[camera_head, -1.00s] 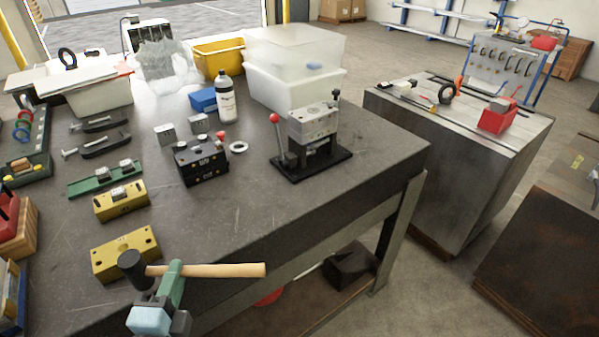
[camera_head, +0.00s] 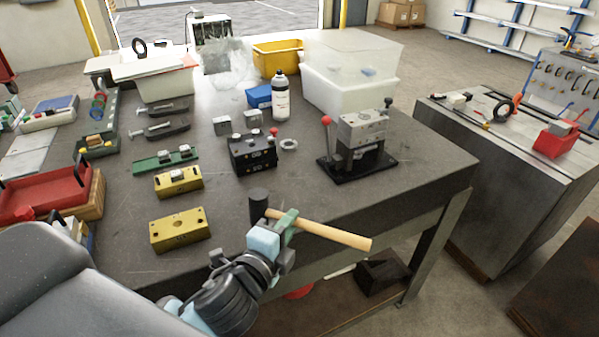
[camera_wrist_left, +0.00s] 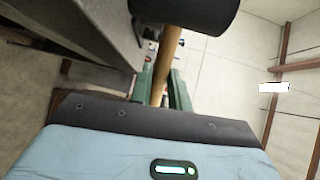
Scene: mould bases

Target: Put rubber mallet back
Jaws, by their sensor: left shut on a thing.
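The rubber mallet has a black head and a light wooden handle (camera_head: 345,236). My left gripper (camera_head: 286,222) is shut on the mallet's handle close to the head and holds it near the front edge of the workbench. The head (camera_head: 259,206) points left and the handle points right, past the bench edge. In the left wrist view the black head (camera_wrist_left: 185,12) is at the top and the handle (camera_wrist_left: 165,62) runs between the green fingers (camera_wrist_left: 163,88). My right gripper is not in view.
On the workbench (camera_head: 330,205) stand yellow mould blocks (camera_head: 179,229), a black block (camera_head: 253,152), a press with a red-knobbed lever (camera_head: 357,145), a white bottle (camera_head: 281,98) and a red tray (camera_head: 45,192) at left. A metal cabinet (camera_head: 500,165) stands right, across a gap.

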